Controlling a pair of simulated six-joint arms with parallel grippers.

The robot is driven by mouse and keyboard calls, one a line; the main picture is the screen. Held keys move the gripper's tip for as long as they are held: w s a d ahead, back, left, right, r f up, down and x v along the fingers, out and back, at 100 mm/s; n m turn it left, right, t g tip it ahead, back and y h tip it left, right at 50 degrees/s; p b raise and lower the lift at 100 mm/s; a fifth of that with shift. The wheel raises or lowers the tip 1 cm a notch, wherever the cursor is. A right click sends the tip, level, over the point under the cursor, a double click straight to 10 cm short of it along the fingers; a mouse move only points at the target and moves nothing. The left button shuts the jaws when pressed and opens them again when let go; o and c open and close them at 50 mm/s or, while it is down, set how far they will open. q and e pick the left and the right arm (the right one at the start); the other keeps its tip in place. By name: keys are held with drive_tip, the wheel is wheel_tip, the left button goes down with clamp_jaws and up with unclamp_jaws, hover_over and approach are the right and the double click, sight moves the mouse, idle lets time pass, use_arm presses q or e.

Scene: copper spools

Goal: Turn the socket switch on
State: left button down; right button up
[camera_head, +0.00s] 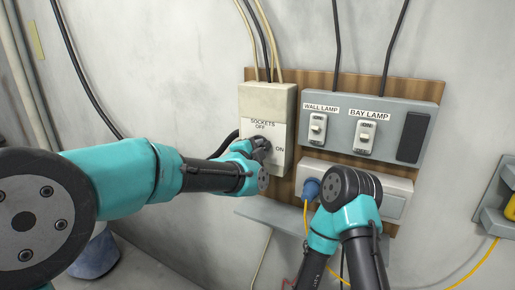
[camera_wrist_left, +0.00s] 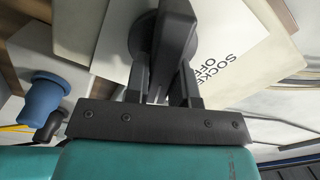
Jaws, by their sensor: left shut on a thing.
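The socket switch is a cream box (camera_head: 268,104) on a wooden backboard, with a white plate marked SOCKETS, OFF at the top and ON at the right. Its black rotary knob (camera_head: 262,143) is partly covered by my left gripper (camera_head: 254,152). In the left wrist view the two fingers of my left gripper (camera_wrist_left: 163,82) are shut on the handle of the black knob (camera_wrist_left: 176,40), one on each side. The handle's exact angle against the labels is hard to tell. My right arm stands low in front of the board; its gripper does not show.
A grey panel (camera_head: 342,96) holds the WALL LAMP switch (camera_head: 317,129) and the BAY LAMP switch (camera_head: 365,138). Below are a socket strip (camera_head: 394,204), a blue plug (camera_head: 310,188) and a grey shelf (camera_head: 262,211). Cables hang around the board.

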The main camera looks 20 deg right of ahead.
use_arm(q)
drive_tip(key=shift+f+m, duration=0.15)
drive_tip(key=shift+m, duration=1)
drive_tip(key=shift+f+m, duration=0.1)
drive_tip(key=shift+m, duration=1.05)
drive_tip(key=c, duration=1)
unclamp_jaws()
drive_tip(key=shift+o, duration=0.2)
drive_tip(key=shift+s, duration=0.1)
drive_tip(key=v, duration=1.7)
drive_tip(key=shift+a+r, duration=0.1)
drive_tip(key=x, duration=1.5)
